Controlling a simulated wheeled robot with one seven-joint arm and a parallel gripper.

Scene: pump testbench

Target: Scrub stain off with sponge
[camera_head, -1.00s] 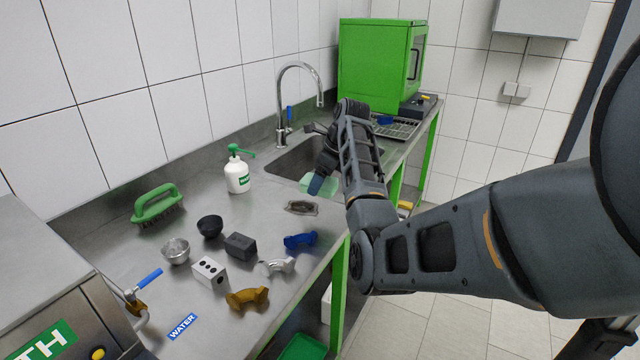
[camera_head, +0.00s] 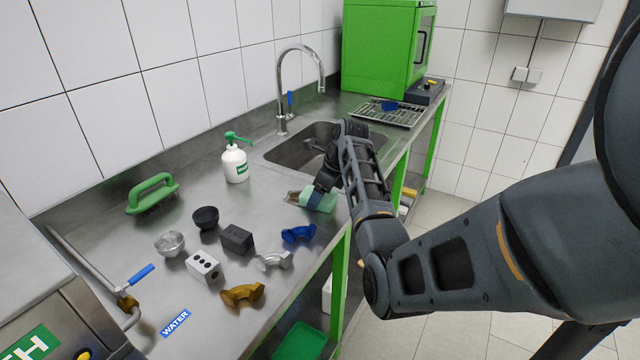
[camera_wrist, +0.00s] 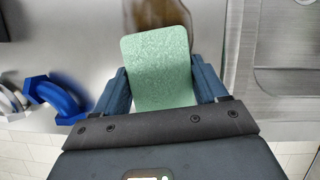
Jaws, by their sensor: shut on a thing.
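The light green sponge (camera_head: 318,201) is held between the blue fingertips of my gripper (camera_head: 322,193), low over the steel counter in front of the sink. In the wrist view the sponge (camera_wrist: 160,68) sticks out beyond the fingers of my gripper (camera_wrist: 163,92), which are shut on its sides. The brown stain (camera_head: 293,196) shows at the sponge's left edge. In the wrist view the stain (camera_wrist: 158,14) lies just past the sponge's far end, partly covered by it. I cannot tell whether the sponge presses on the counter.
A blue fitting (camera_head: 298,233), silver fitting (camera_head: 274,260) and brass fitting (camera_head: 242,294) lie on the counter (camera_head: 200,225) left of the sponge. A white pump bottle (camera_head: 235,163) stands behind. The sink (camera_head: 290,152) and tap (camera_head: 283,90) are beyond; a green brush (camera_head: 152,193) is far left.

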